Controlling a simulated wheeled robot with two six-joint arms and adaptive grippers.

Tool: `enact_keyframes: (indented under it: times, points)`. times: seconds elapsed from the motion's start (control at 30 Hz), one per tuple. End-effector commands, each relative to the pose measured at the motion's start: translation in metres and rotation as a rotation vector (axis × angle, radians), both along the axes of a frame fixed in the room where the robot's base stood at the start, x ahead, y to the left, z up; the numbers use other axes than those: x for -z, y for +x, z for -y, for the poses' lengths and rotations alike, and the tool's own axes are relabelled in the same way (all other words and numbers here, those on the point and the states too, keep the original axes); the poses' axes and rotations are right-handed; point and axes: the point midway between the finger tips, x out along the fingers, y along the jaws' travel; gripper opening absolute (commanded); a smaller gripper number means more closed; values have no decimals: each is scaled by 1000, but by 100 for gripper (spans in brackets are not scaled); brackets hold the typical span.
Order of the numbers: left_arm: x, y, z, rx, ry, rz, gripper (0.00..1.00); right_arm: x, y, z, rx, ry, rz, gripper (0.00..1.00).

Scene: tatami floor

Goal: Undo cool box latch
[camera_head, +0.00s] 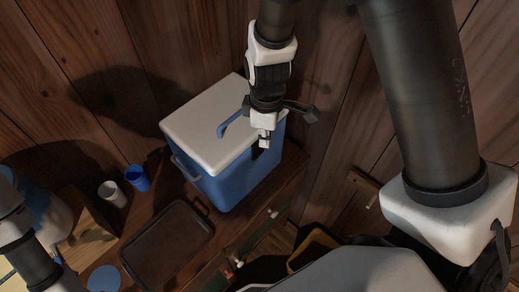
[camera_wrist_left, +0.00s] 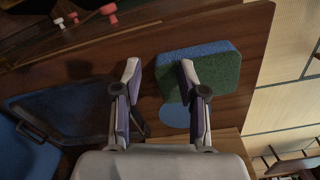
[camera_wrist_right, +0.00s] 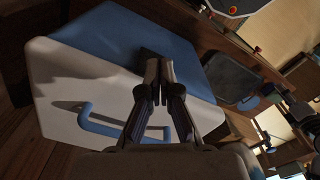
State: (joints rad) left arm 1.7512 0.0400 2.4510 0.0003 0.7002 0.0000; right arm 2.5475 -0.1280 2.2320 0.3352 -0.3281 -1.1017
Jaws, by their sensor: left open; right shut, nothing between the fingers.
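The cool box has a blue body (camera_head: 235,182) and a white lid (camera_head: 205,118) with a blue handle (camera_head: 234,119). It stands on a wooden surface against the plank wall, and its lid is closed. My right gripper (camera_head: 264,143) is shut and empty at the box's right front side, by the lid's edge. In the right wrist view its fingertips (camera_wrist_right: 158,62) are over the seam between white lid and blue body. A dark part there, perhaps the latch, is mostly hidden by the fingers; contact is unclear. My left gripper (camera_wrist_left: 160,72) is open and empty, away from the box.
A dark tray (camera_head: 168,245), a blue cup (camera_head: 138,178) and a white cup (camera_head: 112,194) stand left of the box. A blue-green sponge-like block (camera_wrist_left: 215,72) and a blue disc (camera_wrist_left: 175,114) lie below my left gripper. The wall closes off the back.

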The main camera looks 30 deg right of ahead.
Motion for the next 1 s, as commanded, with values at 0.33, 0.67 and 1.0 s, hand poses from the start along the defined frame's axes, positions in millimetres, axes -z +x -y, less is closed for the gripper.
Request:
enact_keyframes:
  times: [0.33, 0.67, 1.0]
  points:
    - [3, 0, 0, 0, 0, -1, 40, 2, -3, 1, 0, 0, 0, 0]
    - [7, 0, 0, 1, -1, -1, 40, 6, -6, 2, 0, 0, -1, 0]
    - [13, 0, 0, 1, -1, -1, 40, 12, -13, 4, 0, -1, -1, 0]
